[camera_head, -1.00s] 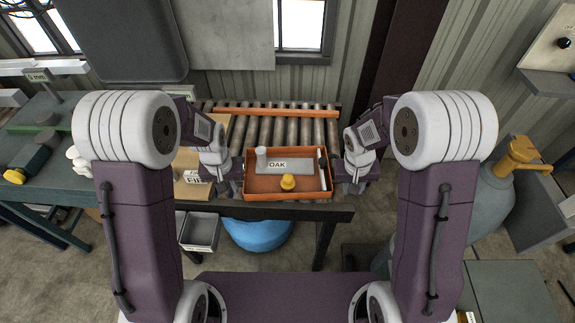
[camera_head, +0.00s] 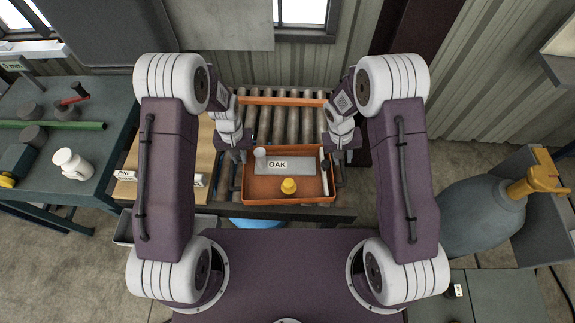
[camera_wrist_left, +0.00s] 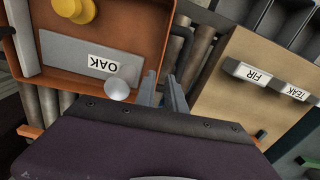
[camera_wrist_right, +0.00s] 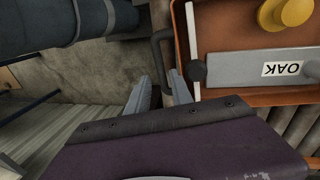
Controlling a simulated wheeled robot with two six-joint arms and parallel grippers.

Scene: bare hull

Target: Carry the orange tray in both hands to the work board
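The orange tray (camera_head: 300,200) lies level on the roller conveyor (camera_head: 262,122). It holds a grey plate labelled OAK (camera_head: 283,170), a yellow knobbed piece (camera_head: 288,186), a pale cylinder (camera_head: 260,153) and a slim white rod with a dark end (camera_head: 325,172). Dark handles stick out at its left (camera_head: 234,178) and right (camera_head: 341,176) ends. My left gripper (camera_wrist_left: 163,88) is open and empty, beside the tray's left end. My right gripper (camera_wrist_right: 160,88) is open, with the right handle (camera_wrist_right: 157,50) just beyond its fingertips. A tan board (camera_head: 206,158) with name labels, perhaps the work board, is left of the tray.
A dark green bench (camera_head: 100,110) at the left holds a white mug (camera_head: 72,163), a green bar (camera_head: 50,125) and tools. A grey tank with a yellow valve (camera_head: 490,210) stands at the right. An orange rail (camera_head: 285,100) crosses the conveyor behind the tray.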

